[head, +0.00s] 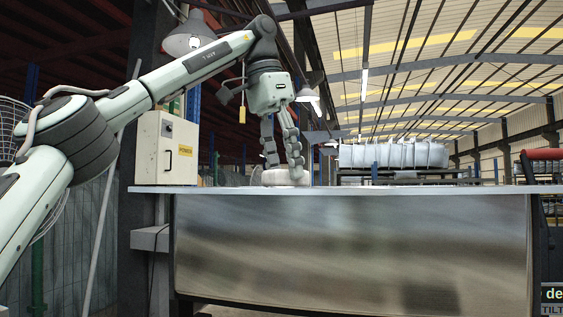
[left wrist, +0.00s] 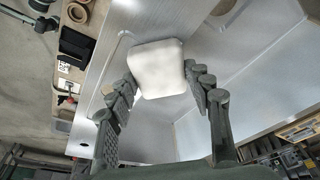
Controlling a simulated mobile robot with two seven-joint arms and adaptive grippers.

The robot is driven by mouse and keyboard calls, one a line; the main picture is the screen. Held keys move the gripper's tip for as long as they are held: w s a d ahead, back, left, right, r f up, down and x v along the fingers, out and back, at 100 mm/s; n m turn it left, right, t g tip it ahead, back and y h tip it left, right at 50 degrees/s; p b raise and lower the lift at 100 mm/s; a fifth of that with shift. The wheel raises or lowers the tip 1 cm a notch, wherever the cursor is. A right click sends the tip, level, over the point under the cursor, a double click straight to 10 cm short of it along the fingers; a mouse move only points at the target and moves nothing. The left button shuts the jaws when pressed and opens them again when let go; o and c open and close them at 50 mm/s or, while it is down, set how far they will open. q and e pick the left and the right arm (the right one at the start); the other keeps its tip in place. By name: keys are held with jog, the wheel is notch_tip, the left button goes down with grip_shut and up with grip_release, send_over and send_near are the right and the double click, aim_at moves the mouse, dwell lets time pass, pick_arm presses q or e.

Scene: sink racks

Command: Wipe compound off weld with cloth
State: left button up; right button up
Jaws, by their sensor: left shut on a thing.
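A white folded cloth (head: 285,177), shaped like a thick rounded pad, is at the steel worktop surface (head: 400,189) in the head view. My left gripper (head: 284,170) reaches down onto it from above, with its fingers on either side. In the left wrist view the cloth (left wrist: 158,68) sits between the two fingertips of the left gripper (left wrist: 161,85), which is shut on it. A thin pale line (left wrist: 117,55) runs on the grey metal left of the cloth; I cannot tell whether it is the weld. No compound can be clearly made out. My right gripper is not in view.
A cream cabinet (head: 166,150) stands at the worktop's left end. A lamp (head: 190,38) hangs near my left arm. In the left wrist view, a black box (left wrist: 76,45) and a tape roll (left wrist: 77,12) lie at the left. The worktop's right side is clear.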

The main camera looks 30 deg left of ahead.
pick_arm(q)
jog(key=shift+w+d+p+v, duration=0.1)
jog(key=shift+w+p+v, duration=0.1)
jog(key=shift+p+v, duration=0.7)
jog(key=shift+w+d+p+v, duration=0.1)
jog(key=shift+w+p+v, duration=0.1)
jog(key=shift+p+v, duration=0.65)
jog(key=shift+w+d+p+v, duration=0.15)
jog(key=shift+p+v, duration=0.6)
jog(key=shift+v, duration=0.25)
jog(key=shift+r, duration=0.3)
jog(key=shift+r+p, duration=0.75)
jog(key=shift+p, duration=0.05)
jog(key=shift+r+p, duration=0.3)
jog(key=shift+r, duration=0.4)
jog(key=shift+f, duration=0.1)
